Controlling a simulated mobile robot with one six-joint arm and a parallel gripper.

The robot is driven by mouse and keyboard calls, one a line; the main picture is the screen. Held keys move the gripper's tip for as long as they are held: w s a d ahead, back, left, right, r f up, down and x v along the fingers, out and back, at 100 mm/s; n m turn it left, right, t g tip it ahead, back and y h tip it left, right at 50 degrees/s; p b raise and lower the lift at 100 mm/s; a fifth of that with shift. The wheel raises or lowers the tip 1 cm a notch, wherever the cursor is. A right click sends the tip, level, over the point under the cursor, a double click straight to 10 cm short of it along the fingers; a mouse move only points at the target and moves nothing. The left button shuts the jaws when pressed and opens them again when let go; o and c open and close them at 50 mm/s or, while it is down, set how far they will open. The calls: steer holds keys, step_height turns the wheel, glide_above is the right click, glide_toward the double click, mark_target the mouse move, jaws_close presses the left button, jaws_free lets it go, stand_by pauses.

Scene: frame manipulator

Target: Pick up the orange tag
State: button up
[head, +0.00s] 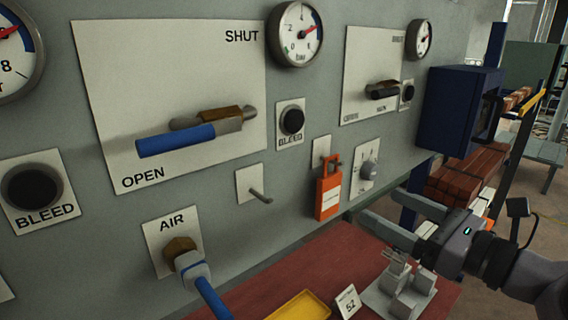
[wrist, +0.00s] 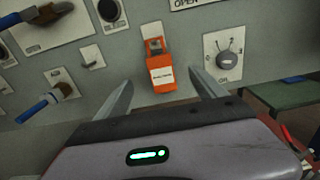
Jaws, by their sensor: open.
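The orange tag (head: 328,195) hangs on the grey panel by an orange hasp, in front of a small white plate (head: 321,150). It has a white label on its face. In the wrist view the tag (wrist: 162,77) shows ahead, between my two fingers in the picture. My gripper (head: 366,207) is open and empty. In the head view its fingers point at the panel, to the right of the tag and slightly below it. In the wrist view the gripper (wrist: 158,92) has one finger on each side of the tag, with no contact visible.
A rotary knob (head: 370,170) is just right of the tag, and a bare peg (head: 261,196) on a white plate is left. Below are a red shelf (head: 254,267), a yellow tray (head: 300,305), and grey blocks (head: 400,294). A blue box (head: 460,108) juts out at right.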

mark_target(333, 179)
steer(key=p+x, duration=0.3)
steer(key=x, duration=1)
steer(key=shift+a, duration=0.2)
steer(key=c, duration=1.7)
steer(key=shift+r, duration=0.3)
steer(key=b+v, duration=0.1)
steer(key=v, duration=0.5)
steer(key=b+v, duration=0.1)
steer(key=v, duration=0.5)
steer(key=r+b+v, duration=0.1)
steer(key=b+v, duration=0.1)
steer(key=v, duration=0.4)
steer(key=shift+s+d, duration=0.1)
